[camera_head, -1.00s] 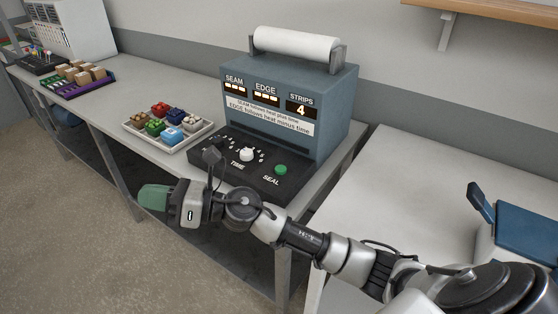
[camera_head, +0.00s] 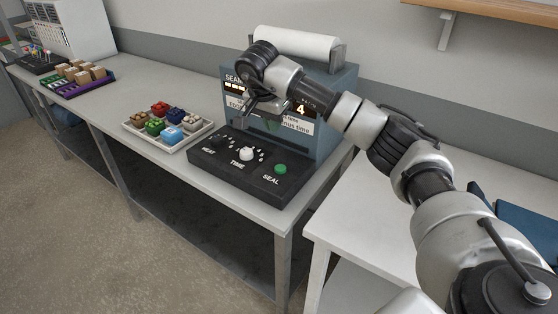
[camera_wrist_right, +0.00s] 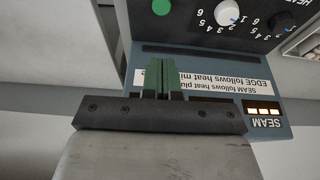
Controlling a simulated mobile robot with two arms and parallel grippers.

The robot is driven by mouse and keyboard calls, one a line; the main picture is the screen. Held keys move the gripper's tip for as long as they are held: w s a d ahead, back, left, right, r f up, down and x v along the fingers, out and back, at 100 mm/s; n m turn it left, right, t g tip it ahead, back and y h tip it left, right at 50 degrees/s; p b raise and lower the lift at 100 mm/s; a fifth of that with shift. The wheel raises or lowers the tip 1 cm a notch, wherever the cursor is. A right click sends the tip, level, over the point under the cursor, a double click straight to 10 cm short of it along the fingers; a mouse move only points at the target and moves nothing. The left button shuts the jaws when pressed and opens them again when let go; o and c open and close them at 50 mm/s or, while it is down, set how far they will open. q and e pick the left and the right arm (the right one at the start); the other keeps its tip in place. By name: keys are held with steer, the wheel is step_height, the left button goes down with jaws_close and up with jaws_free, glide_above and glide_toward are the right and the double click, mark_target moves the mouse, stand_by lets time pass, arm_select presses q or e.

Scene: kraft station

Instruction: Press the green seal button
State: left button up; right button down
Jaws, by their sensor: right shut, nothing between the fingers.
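The green seal button (camera_head: 281,168) sits at the right end of the sealer's black front panel (camera_head: 232,180), above the word SEAL. It also shows at the top edge of the wrist view (camera_wrist_right: 161,7). My right gripper (camera_head: 273,123) is above and behind the button, in front of the sealer's upright face, apart from the button. In the wrist view its green fingers (camera_wrist_right: 159,82) are together and empty, in front of the white label strip. My left gripper is not in view.
A white TIME knob (camera_head: 246,153) is left of the button. The blue sealer (camera_head: 340,110) carries a white roll (camera_head: 296,43) and displays, partly hidden by my right arm. A tray (camera_head: 190,142) of colored items stands to the left. A white table is at the right.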

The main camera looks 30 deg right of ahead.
mark_target(281, 167)
steer(key=p+x, duration=0.1)
steer(key=x, duration=0.3)
steer(key=p+x, duration=0.1)
steer(key=x, duration=0.4)
steer(key=a+p+x, duration=0.1)
steer(key=x, duration=0.3)
steer(key=shift+s+f, duration=0.15)
steer(key=shift+f, duration=0.45)
steer(key=shift+f, duration=0.1)
